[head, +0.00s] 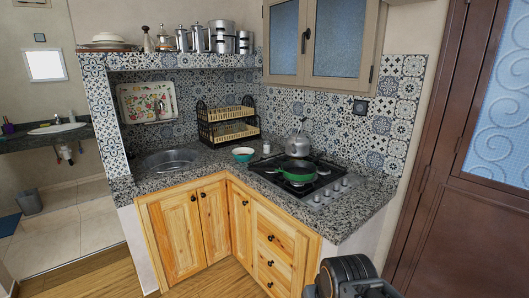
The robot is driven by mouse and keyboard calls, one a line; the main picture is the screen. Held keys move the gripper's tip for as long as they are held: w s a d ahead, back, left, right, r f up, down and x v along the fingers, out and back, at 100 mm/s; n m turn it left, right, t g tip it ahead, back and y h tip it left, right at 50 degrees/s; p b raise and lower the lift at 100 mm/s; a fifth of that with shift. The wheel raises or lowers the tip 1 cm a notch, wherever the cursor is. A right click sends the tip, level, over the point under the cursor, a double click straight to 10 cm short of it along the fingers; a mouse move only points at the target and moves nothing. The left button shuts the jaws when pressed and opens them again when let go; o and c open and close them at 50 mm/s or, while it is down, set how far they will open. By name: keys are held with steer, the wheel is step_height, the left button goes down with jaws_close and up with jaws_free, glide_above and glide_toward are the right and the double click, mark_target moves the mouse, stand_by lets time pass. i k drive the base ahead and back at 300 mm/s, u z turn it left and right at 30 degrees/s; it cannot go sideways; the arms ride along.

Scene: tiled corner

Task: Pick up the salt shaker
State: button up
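A small pale shaker (266,147), which looks like the salt shaker, stands upright on the granite counter (215,164). It is just right of a bowl (243,154) and left of the stove. It is too small in the picture to make out its details. A dark rounded part of my own arm shows at the bottom, right of centre, well in front of the counter and apart from the shaker. No gripper fingers show.
A dish rack (229,124) stands behind the bowl, and a sink (170,161) is at left. Wooden cabinets (205,225) front the counter. Wood floor at lower left is clear.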

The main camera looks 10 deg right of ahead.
mark_target(267, 144)
steer(key=u, duration=0.7)
steer(key=i, duration=1.05)
steer(key=u, duration=0.6)
steer(key=i, duration=1.4)
steer(key=z, duration=0.95)
steer(key=i, duration=0.85)
steer(key=z, duration=1.3)
steer(key=i, duration=0.3)
steer(key=z, duration=0.2)
